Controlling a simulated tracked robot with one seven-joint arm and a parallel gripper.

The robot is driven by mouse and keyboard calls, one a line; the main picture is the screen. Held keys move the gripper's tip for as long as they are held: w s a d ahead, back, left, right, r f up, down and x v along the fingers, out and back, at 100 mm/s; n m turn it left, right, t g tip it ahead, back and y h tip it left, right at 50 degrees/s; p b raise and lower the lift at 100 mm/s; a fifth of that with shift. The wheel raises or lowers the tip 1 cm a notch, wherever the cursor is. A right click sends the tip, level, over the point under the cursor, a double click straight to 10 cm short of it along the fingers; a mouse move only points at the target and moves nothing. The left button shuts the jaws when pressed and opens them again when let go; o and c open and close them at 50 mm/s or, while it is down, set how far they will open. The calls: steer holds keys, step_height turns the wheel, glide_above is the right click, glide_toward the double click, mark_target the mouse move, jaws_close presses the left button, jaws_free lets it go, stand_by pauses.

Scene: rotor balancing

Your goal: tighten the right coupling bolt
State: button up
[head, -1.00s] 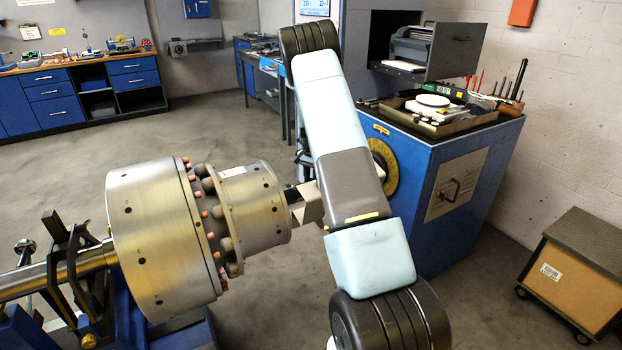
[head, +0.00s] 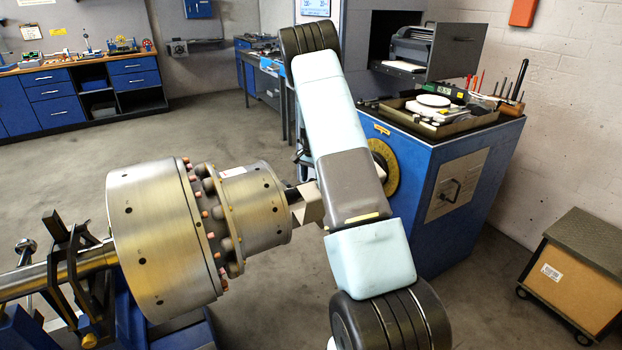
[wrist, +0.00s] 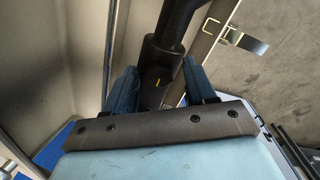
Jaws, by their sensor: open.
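The steel rotor (head: 165,240) lies horizontally at the left of the head view. A ring of copper-coloured coupling bolts (head: 211,228) circles its flange, between the large drum and the smaller hub (head: 255,207). I cannot tell which is the right coupling bolt. My gripper is hidden behind my arm in the head view. In the wrist view my gripper (wrist: 160,85) is open, with a blue finger on each side of a dark cylindrical tool-like part (wrist: 160,65) with a yellow mark. Its upper end bends to the right. Whether the fingers touch it is unclear.
A blue machine cabinet (head: 460,200) with a tray of tools (head: 435,112) on top stands at the right. A wheeled box (head: 577,265) sits at the far right. A metal latch (wrist: 246,40) shows in the wrist view. The floor behind the rotor is clear.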

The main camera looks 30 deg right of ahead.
step_height(320, 180, up, 14)
steer(key=shift+f, duration=0.15)
stand_by(0.4)
stand_by(0.4)
steer(key=s+a+r+n+t, duration=0.1)
steer(key=s+a+r+n, duration=0.2)
steer(key=s+a+r, duration=0.55)
steer(key=s+a+r+n+t, duration=0.2)
steer(key=s+a+r, duration=0.3)
steer(key=s+r, duration=0.6)
steer(key=s+a+r+n+t, duration=0.1)
steer(key=s+a+n, duration=0.1)
steer(key=s, duration=0.6)
steer(key=s+a+r+n, duration=0.2)
steer(key=s+a, duration=0.3)
steer(key=s, duration=0.4)
steer(key=s+a+r+n+t, duration=0.1)
steer(key=s+a+n, duration=0.1)
steer(key=s, duration=0.6)
steer(key=shift+s+a+r+n+t, duration=0.3)
steer(key=shift+s+a+n, duration=0.1)
steer(key=shift+a, duration=0.3)
steer(key=shift+c, duration=0.4)
